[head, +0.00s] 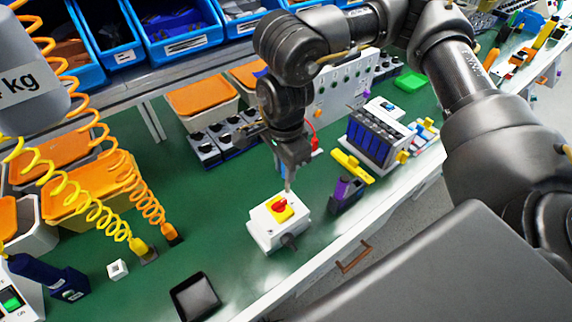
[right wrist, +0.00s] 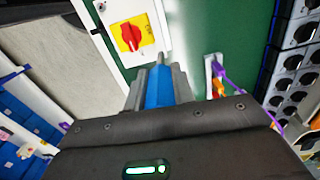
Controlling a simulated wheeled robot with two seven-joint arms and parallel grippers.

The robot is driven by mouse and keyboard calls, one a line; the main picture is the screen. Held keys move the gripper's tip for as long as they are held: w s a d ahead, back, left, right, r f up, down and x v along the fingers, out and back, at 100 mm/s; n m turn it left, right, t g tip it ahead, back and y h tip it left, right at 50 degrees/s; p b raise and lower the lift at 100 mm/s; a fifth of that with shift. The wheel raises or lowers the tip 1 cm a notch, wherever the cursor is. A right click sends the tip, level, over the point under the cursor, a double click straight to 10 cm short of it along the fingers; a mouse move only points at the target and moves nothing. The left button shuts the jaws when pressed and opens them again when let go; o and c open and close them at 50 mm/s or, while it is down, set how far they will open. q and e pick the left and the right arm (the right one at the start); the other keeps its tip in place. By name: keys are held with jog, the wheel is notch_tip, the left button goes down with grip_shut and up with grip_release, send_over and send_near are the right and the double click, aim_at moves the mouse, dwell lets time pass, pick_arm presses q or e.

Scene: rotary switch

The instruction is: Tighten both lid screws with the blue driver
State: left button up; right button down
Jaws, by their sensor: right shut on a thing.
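The rotary switch box (head: 270,240) is white, with a red knob (head: 280,204) on a yellow plate, and stands on the green bench near its front edge. It also shows at the top of the right wrist view (right wrist: 152,12). My right gripper (head: 290,162) is shut on the blue driver (right wrist: 158,88), which points down with its tip at the lid's far edge. I cannot tell whether the tip touches the lid. The lid screws are too small to make out. My left gripper is not in view.
A black tray (head: 195,297) and a small white block (head: 117,269) lie left of the box. A dark holder (head: 347,193) and a rack of dark blue modules (head: 376,137) stand to the right. Coiled hoses (head: 110,215) hang at left. Green bench around the box is clear.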

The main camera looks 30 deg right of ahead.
jog(key=shift+m, duration=0.8)
jog(key=m, duration=0.3)
jog(key=shift+w, duration=0.1)
jog(key=m+p, duration=0.1)
jog(key=m, duration=0.4)
jog(key=shift+w+f, duration=0.1)
jog(key=shift+w, duration=0.05)
jog(key=shift+d, duration=0.1)
jog(key=m+p, duration=0.1)
jog(key=m, duration=0.3)
jog(key=shift+d+m, duration=0.1)
jog(key=shift+m, duration=0.3)
jog(key=m+p, duration=0.1)
jog(key=m, duration=0.2)
jog(key=shift+w, duration=0.1)
